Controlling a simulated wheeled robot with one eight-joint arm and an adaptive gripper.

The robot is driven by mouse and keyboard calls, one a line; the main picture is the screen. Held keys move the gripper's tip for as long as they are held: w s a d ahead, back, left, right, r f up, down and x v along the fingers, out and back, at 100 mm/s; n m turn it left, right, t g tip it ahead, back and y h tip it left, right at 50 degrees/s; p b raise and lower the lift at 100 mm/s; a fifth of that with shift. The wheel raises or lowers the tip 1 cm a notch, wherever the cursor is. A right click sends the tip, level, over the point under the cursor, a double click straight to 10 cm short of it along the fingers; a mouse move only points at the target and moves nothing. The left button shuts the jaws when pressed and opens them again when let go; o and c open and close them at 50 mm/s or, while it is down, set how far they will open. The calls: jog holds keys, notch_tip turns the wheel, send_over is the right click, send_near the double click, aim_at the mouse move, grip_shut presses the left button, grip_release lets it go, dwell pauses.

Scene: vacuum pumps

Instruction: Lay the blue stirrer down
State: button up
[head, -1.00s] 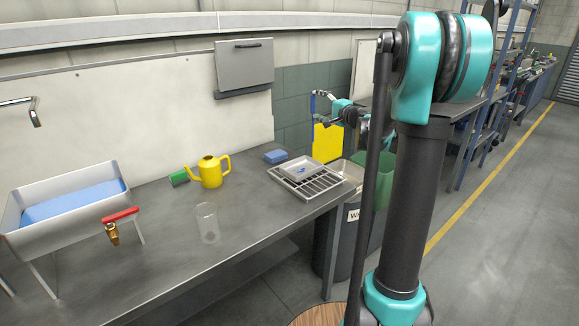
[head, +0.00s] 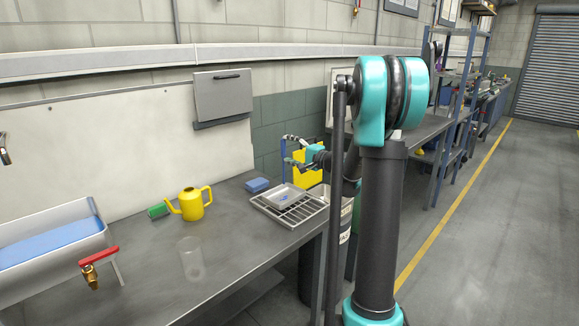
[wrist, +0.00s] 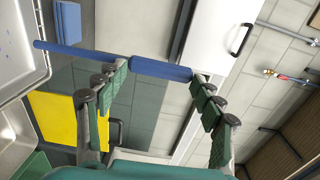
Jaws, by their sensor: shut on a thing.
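The blue stirrer (head: 283,153) hangs upright in the head view, above the back of the grey tray (head: 276,201) on the bench. My gripper (head: 290,150) is shut on it. In the wrist view the stirrer (wrist: 85,52) runs across the top, its thicker blue handle (wrist: 160,69) between the fingertips of my gripper (wrist: 160,74) and its thin end towards the tray rim (wrist: 44,68) at the left. The stirrer is clear of the bench. Small blue marks show inside the tray.
A yellow bin part (head: 309,165) is behind my arm.

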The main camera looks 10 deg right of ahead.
notch_tip(320, 180, down, 6)
dwell(0.5)
jog(key=shift+f, duration=0.15)
jog(key=o, duration=1.3)
